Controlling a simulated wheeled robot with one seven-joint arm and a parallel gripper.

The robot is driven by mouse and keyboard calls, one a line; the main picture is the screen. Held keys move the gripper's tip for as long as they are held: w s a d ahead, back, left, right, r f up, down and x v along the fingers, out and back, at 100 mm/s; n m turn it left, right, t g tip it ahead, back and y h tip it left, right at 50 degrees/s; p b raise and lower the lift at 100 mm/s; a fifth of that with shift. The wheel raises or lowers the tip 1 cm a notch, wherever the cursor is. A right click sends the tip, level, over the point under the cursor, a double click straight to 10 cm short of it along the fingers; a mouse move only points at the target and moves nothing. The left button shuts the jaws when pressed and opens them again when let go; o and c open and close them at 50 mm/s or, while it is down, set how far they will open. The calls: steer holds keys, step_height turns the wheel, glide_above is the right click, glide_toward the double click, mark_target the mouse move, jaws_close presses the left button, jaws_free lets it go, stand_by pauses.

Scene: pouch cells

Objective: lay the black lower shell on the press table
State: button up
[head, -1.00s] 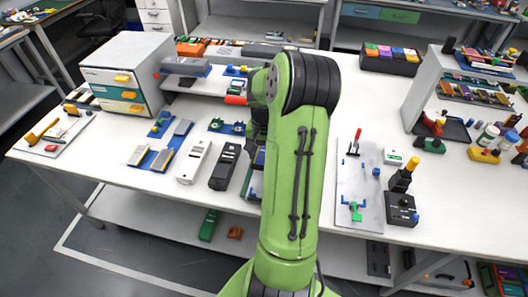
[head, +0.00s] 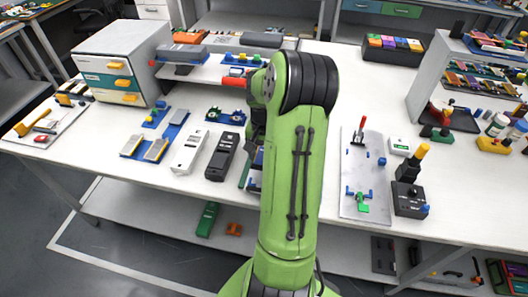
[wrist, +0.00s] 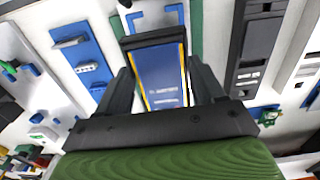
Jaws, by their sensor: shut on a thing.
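My gripper (wrist: 163,90) is shut on the black lower shell (wrist: 153,39), as far as I can tell. Its dark end rim shows, and a blue face with yellow side lines and small print lies between the fingers. In the head view my green arm hides the gripper and most of what it holds. The press table appears to be the grey plate (head: 353,194) right of my arm, with blue stops, a green clamp and a red lever (head: 360,130). Its blue and green parts also appear at the wrist view's left edge. The gripper is apart from it.
A black device (head: 222,157) and a white device (head: 189,151) lie left of my arm. A black unit with a yellow top (head: 409,199) stands right of the plate. A small white box (head: 399,147) is behind it. Bare bench lies behind the plate.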

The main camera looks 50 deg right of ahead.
steer(key=shift+f+b, duration=2.15)
steer(key=shift+f, duration=0.9)
steer(key=shift+f, duration=0.35)
steer(key=shift+f+b, duration=0.6)
steer(key=shift+b, duration=0.05)
steer(key=o, duration=1.2)
steer(key=shift+c, duration=0.2)
step_height(320, 180, up, 16)
steer(key=p, duration=0.4)
